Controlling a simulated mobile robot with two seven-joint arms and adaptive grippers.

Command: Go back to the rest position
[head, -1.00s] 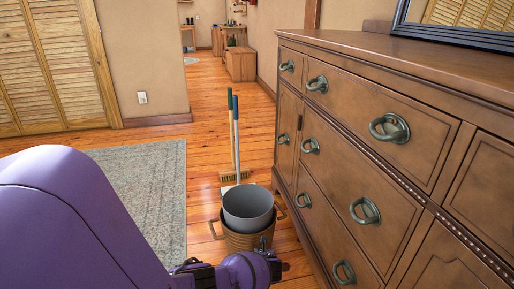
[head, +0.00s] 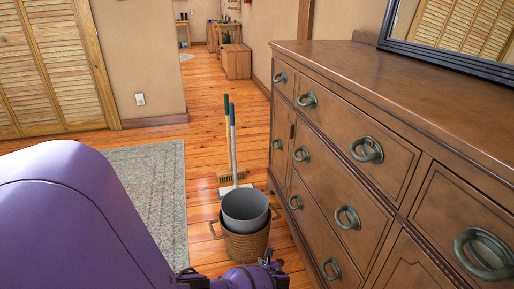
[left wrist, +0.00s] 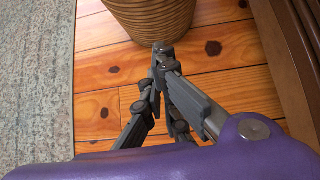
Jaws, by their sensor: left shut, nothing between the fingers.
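My left arm, purple, comes in from the left in the head view. My left gripper (head: 269,262) shows at the bottom, in front of the woven basket, and much of it is cut off or hidden by the arm. In the left wrist view the left gripper (left wrist: 163,50) is shut and empty, with its fingertips together above the wooden floor. The woven basket (left wrist: 150,14) stands just beyond the fingertips in that view. My right gripper is not in view.
A wooden dresser (head: 335,190) with ring handles fills the right side. The woven basket (head: 246,246) holds a grey bucket (head: 246,210). A broom (head: 231,150) stands behind it. A grey-green rug (head: 150,190) lies on the left. Plank floor (head: 205,100) is clear toward the back.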

